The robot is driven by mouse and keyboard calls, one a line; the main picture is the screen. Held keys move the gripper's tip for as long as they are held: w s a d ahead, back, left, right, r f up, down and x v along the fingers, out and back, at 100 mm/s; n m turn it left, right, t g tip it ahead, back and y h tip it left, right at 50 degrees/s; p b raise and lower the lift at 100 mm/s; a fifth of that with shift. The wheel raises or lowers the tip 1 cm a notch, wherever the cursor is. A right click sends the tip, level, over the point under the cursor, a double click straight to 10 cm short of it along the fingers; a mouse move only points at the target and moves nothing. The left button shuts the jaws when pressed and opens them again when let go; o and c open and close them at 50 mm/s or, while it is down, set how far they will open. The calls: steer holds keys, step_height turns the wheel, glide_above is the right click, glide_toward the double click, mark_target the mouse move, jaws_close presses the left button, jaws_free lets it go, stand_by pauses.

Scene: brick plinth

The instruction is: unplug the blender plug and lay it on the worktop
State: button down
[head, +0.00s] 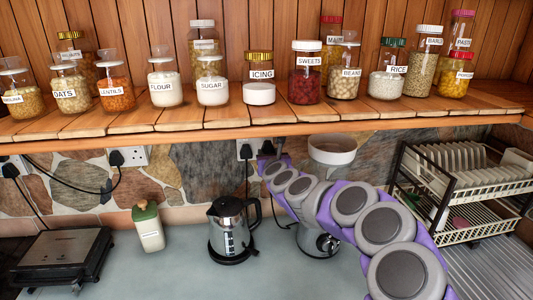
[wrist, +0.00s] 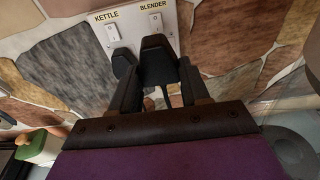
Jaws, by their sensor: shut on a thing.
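The black blender plug (wrist: 158,58) is under the BLENDER label in the wrist view, in front of the white socket plate (wrist: 134,22). My gripper (wrist: 158,72) is shut on it, with one finger on each side. I cannot tell whether its pins are fully seated. The black kettle plug (wrist: 123,62) is close beside the left finger. In the head view my gripper (head: 271,150) is at the wall under the shelf, and my arm partly hides the blender (head: 318,241). The grey worktop (head: 177,265) lies below.
The wooden shelf (head: 200,128) with several jars overhangs the sockets. A kettle (head: 232,225) stands below, left of my arm. A green-lidded jar (head: 148,227) and a black grill (head: 65,257) are farther left. A dish rack (head: 465,190) is right. Worktop between jar and kettle is clear.

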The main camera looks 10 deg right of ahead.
steer(key=s+r, duration=0.3)
steer(key=s, duration=0.5)
steer(key=shift+r+p, duration=0.3)
steer(key=shift+p, duration=0.1)
steer(key=shift+s+d, duration=0.1)
steer(key=shift+s, duration=0.5)
steer(key=shift+s, duration=0.35)
steer(key=shift+s+b, duration=0.4)
steer(key=shift+s, duration=0.6)
steer(key=shift+w, duration=0.1)
steer(key=w+d+f, duration=0.1)
steer(key=w+f, duration=0.6)
